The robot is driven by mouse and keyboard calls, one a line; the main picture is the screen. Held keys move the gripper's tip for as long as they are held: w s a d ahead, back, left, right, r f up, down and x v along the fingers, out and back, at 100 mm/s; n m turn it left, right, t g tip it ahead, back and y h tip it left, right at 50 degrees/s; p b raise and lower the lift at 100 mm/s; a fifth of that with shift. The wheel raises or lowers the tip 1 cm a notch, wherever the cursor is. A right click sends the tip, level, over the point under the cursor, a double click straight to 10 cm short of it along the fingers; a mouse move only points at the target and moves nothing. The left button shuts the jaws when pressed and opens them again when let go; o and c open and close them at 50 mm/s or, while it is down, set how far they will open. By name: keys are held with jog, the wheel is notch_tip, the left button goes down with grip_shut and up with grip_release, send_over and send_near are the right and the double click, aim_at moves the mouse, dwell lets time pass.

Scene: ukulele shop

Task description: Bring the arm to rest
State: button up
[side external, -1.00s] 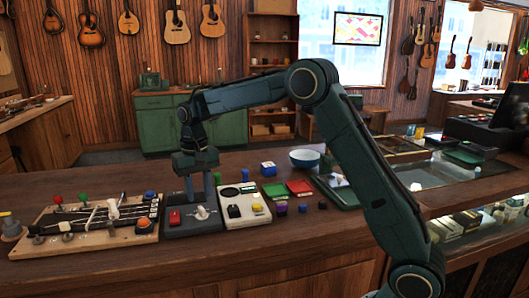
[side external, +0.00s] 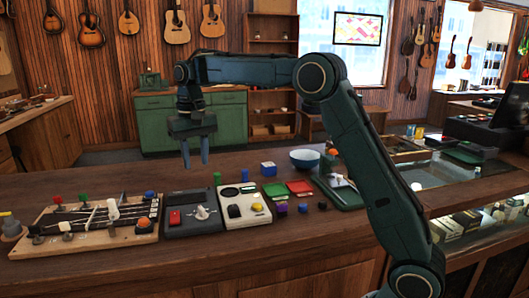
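My gripper (side external: 195,160) hangs in the air above the dark grey box (side external: 192,223) with a red switch and a pale knob. Its two fingers point down and show a narrow gap between them with nothing in it. The fingertips are clear of the counter (side external: 300,232) and of everything on it. My arm reaches in from the right, bent at a high elbow.
A wooden board (side external: 130,239) with levers and knobs lies at the left. A white panel (side external: 257,216) with buttons sits right of the grey box.

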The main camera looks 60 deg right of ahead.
jog(key=s+a+r+n+t, duration=0.1)
jog(key=s+r, duration=0.2)
jog(key=s, duration=0.6)
jog(key=s+a+r+n+t, duration=0.2)
jog(key=s+r, duration=0.1)
jog(key=s, duration=0.5)
jog(key=s+f+n+t, duration=0.1)
jog(key=s+f, duration=0.2)
jog(key=s, duration=0.5)
jog(key=s+f+n+t, duration=0.1)
jog(key=s+f, duration=0.3)
jog(key=s, duration=0.5)
jog(key=shift+a+f+t, duration=0.2)
jog(key=shift+a+t, duration=0.1)
jog(key=shift+a, duration=0.15)
